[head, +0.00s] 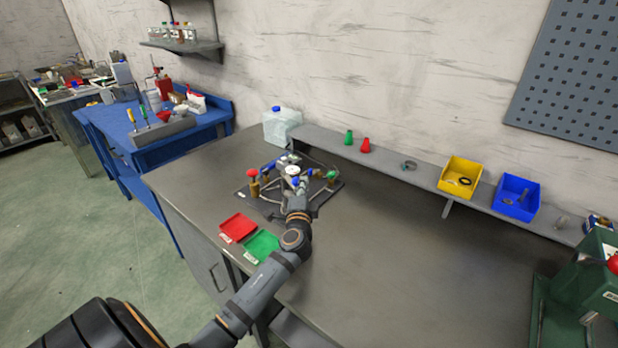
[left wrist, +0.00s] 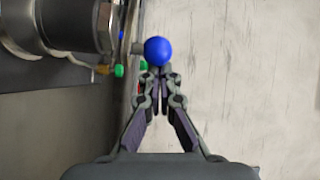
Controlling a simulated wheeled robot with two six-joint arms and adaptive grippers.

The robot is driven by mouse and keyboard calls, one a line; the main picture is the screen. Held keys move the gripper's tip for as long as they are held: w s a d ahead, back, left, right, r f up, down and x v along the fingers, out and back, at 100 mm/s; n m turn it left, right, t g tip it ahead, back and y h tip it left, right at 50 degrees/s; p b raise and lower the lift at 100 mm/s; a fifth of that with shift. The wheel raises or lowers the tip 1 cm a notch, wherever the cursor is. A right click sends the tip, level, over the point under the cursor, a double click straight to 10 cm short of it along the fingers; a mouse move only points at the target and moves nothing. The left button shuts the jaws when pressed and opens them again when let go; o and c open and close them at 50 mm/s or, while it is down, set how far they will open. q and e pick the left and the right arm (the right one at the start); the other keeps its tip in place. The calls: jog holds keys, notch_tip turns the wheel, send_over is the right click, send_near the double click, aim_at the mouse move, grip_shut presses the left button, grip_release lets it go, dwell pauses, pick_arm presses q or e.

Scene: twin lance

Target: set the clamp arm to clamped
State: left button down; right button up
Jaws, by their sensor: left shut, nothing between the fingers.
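A fixture on a dark base plate (head: 322,198) stands on the grey bench, with a white round part (head: 292,170), blue parts and brass-coloured posts. I cannot make out the clamp arm or its position for sure in the head view. A blue ball knob (left wrist: 157,51) shows large in the left wrist view, right at the fingertips of my left gripper (left wrist: 160,72). The gripper is shut with nothing between its fingers; whether it touches the ball I cannot tell. In the head view my left gripper (head: 295,190) is over the fixture and hides part of it. My right gripper is not in view.
A red knob (head: 252,173) and a green knob (head: 331,174) flank the fixture. Red (head: 237,227) and green (head: 262,246) trays lie in front. A shelf behind holds yellow (head: 460,176) and blue (head: 515,197) bins. The bench's right middle is clear.

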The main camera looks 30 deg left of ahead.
pick_arm(q)
jog(key=shift+s+a+m+t+h, duration=0.25)
jog(key=shift+s+a+m+h, duration=0.15)
jog(key=shift+s, duration=0.2)
jog(key=shift+s+a+m+t+h, duration=0.2)
jog(key=shift+s+a+t+h, duration=0.05)
jog(key=shift+s+h, duration=0.3)
pick_arm(e)
jog(key=shift+s+a+f, duration=0.15)
jog(key=shift+s+a, duration=0.15)
jog(key=shift+s, duration=0.15)
pick_arm(q)
jog(key=shift+y, duration=0.25)
